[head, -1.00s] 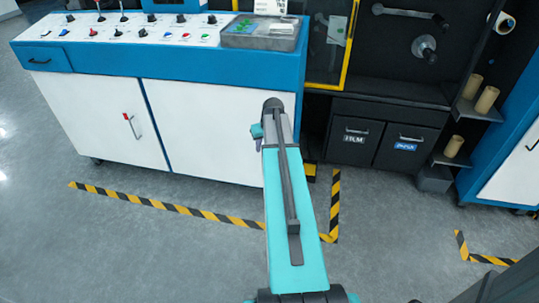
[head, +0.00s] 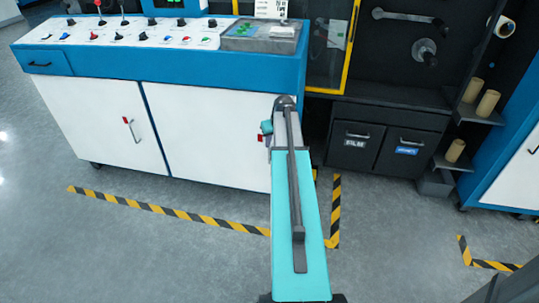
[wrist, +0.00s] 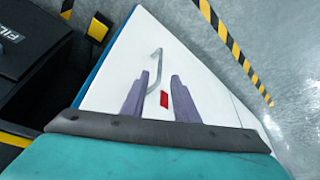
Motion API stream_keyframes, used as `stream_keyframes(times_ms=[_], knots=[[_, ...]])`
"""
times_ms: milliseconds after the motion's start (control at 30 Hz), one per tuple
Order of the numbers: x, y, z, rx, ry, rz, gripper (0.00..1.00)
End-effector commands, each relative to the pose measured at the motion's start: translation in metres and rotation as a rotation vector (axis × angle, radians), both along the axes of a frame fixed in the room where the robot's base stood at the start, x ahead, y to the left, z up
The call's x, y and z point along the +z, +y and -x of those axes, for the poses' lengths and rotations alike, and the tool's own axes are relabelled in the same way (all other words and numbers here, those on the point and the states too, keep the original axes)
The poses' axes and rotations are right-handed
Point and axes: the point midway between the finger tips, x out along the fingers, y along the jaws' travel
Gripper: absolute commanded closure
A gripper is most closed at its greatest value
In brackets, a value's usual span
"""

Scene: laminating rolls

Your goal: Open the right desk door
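The blue and white desk stands at the left in the head view, with a white left door (head: 95,115) and a white right door (head: 210,135), both shut. My arm hides most of the right door's handle in the head view. In the wrist view the right door (wrist: 115,75) fills the middle, with its grey handle (wrist: 157,58) and a red tag (wrist: 163,99). My gripper (wrist: 160,76) is open, its two fingers apart, with the handle showing between them. I cannot tell whether the fingers touch it.
Black drawers (head: 375,145) stand right of the desk, under a dark machine with a yellow-framed panel (head: 331,45). Yellow-black tape (head: 170,210) marks the floor in front. Cardboard rolls (head: 487,104) sit on shelves at the right. The grey floor before the desk is clear.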

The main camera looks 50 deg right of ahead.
Motion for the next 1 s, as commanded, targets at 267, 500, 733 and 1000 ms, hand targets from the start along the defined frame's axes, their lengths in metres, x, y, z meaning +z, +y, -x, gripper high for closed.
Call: stream_keyframes(times_ms=[267, 500, 733, 1000], knots=[[-0.038, -0.007, -0.014, 0.000, 0.002, -0.002, 0.73], [-0.070, -0.012, -0.026, -0.001, 0.002, -0.002, 0.73], [-0.097, -0.016, -0.037, 0.000, 0.001, -0.002, 0.73], [-0.110, -0.018, -0.042, 0.000, 0.000, 0.000, 0.73]])
